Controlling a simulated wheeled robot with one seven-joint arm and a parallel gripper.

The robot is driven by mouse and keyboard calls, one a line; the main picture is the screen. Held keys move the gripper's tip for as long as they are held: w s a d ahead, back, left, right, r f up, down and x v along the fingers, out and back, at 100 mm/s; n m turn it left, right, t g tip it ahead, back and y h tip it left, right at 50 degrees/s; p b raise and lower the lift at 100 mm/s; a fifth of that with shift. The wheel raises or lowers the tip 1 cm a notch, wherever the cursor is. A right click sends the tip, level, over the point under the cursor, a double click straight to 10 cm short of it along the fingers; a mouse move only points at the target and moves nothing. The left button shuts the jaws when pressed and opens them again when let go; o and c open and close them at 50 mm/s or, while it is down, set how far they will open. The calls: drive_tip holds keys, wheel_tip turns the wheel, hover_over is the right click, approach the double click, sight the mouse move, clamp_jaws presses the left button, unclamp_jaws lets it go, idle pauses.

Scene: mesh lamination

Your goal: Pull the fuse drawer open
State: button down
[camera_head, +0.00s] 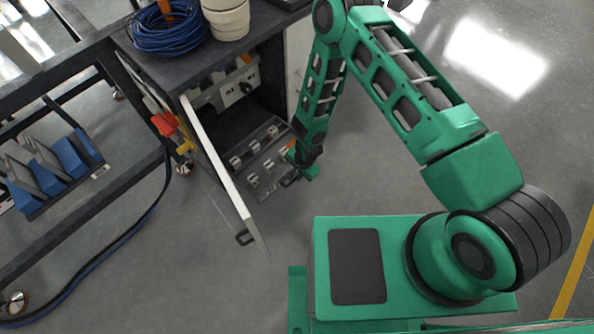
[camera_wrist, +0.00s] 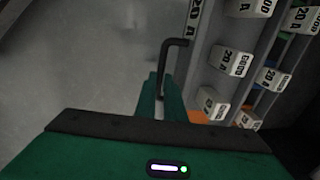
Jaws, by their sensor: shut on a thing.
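The fuse drawer (camera_head: 262,156) is out of the lower part of the cabinet in the head view, with its fuses showing from above. Its dark handle (camera_wrist: 166,62) is a bent bar along the drawer's front in the wrist view. My gripper (camera_head: 297,174) is at the drawer's front. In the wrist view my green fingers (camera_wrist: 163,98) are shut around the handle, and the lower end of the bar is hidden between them. White fuses (camera_wrist: 231,61) marked 20 A stand in rows in the drawer. How far the drawer's back reaches into the cabinet is hidden.
The cabinet door (camera_head: 222,170) stands open to the left of the drawer. A blue cable coil (camera_head: 168,30) and white round pieces (camera_head: 227,20) sit on the cabinet top. Blue bins (camera_head: 60,165) are on a rack at left. Grey floor in front of the drawer is clear.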

drive_tip(key=c, duration=1.8)
unclamp_jaws()
drive_tip(key=shift+c, duration=0.2)
wheel_tip(320, 180, up, 11)
drive_tip(key=s+d, duration=0.1)
drive_tip(key=shift+d+f, duration=0.2)
drive_tip(key=shift+d, duration=0.1)
drive_tip(key=shift+s, duration=0.1)
